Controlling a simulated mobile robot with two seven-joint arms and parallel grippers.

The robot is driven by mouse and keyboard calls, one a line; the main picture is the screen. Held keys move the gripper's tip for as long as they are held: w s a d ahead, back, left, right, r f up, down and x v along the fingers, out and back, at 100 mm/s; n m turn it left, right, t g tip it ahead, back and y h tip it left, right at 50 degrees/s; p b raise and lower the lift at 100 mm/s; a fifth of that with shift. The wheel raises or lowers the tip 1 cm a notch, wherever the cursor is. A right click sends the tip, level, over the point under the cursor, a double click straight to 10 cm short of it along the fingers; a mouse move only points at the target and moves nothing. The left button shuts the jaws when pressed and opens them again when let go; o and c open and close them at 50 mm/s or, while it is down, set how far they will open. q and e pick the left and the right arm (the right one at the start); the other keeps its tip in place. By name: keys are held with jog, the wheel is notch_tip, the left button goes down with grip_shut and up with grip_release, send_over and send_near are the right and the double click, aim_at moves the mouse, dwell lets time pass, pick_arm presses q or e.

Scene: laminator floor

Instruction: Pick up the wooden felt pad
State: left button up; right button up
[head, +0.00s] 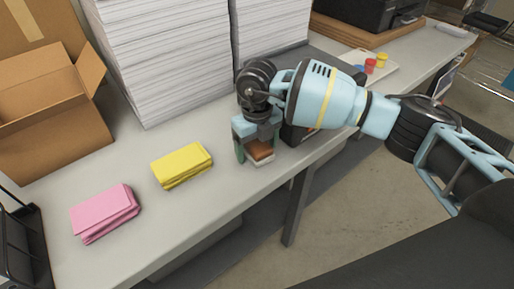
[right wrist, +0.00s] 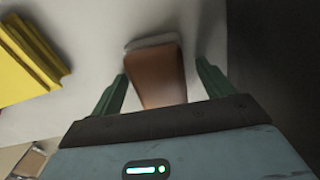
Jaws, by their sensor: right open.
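The wooden felt pad (head: 259,151) is a brown wooden block with a pale felt base. It lies on the grey table near its front edge. My right gripper (head: 254,152) points down over the pad with its fingers apart. In the right wrist view the pad (right wrist: 157,75) sits between the two green fingers (right wrist: 160,88), with a visible gap on the right side. The fingers do not grip it. Part of the pad is hidden by the gripper body. My left gripper is not in view.
A yellow pad stack (head: 181,164) and a pink pad stack (head: 106,213) lie to the left on the table (head: 150,215). Tall white paper stacks (head: 160,60) stand behind. An open cardboard box (head: 45,110) is at the far left. A dark object stands right beside the gripper.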

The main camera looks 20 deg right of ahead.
aim_at(257, 142)
jog(key=shift+c, duration=0.3)
jog(key=c, duration=1)
jog(key=shift+r, duration=0.2)
jog(key=shift+r, duration=0.5)
notch_tip(257, 142, up, 2)
jog(key=shift+r, duration=0.15)
jog(key=s+a, duration=0.3)
jog(key=s+a+r, duration=0.1)
jog(key=s+a, duration=0.7)
jog(key=shift+s+a+r, duration=0.1)
jog(key=shift+a+r, duration=0.1)
jog(key=shift+a, duration=0.05)
